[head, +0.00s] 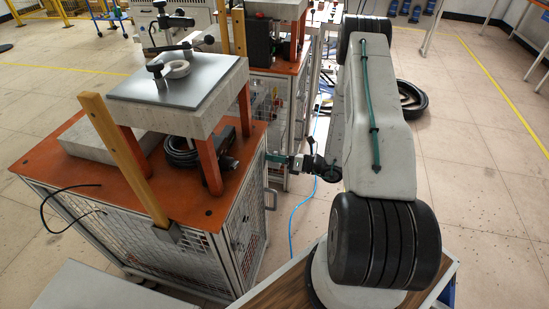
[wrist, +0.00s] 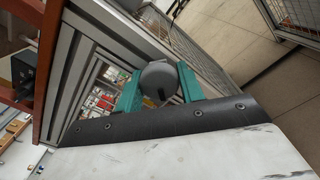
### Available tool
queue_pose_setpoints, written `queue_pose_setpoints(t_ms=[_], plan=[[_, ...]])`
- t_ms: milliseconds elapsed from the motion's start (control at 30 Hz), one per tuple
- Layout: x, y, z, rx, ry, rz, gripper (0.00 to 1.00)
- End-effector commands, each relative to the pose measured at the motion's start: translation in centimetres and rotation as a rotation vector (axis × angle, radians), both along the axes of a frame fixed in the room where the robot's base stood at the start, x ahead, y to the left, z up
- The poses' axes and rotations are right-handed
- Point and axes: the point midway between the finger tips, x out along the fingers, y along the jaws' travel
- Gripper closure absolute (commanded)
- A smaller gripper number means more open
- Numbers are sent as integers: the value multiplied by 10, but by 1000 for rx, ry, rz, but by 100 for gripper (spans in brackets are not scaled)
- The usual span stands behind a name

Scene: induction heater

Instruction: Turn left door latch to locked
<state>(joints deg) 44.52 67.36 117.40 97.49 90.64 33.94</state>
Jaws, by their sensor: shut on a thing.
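In the wrist view, the two teal fingers of my gripper (wrist: 160,70) stand on either side of a round dark grey knob, which looks like the door latch (wrist: 158,82). The gripper is shut on it. A dark slot or mark shows low on the knob's face. Behind it are a metal frame post and a mesh door panel of the cabinet. In the head view, my gripper (head: 275,158) reaches left to the side of the orange-topped cabinet (head: 205,212). The latch cannot be made out there. I cannot tell whether it is locked.
The cabinet carries a raised slab with a grey plate (head: 180,82), orange legs and a wooden post (head: 112,145). A second orange-topped cabinet (head: 285,66) stands behind. A blue hose (head: 293,215) lies on the floor. Open floor (head: 480,190) lies to the right.

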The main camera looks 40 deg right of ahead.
Motion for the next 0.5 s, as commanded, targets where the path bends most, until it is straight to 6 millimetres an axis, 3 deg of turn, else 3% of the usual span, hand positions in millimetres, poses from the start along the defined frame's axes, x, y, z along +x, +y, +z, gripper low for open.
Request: queue_pose_setpoints(t_ms=[500], plan=[[-1, 0, 0, 383, 299, -2, 85]])
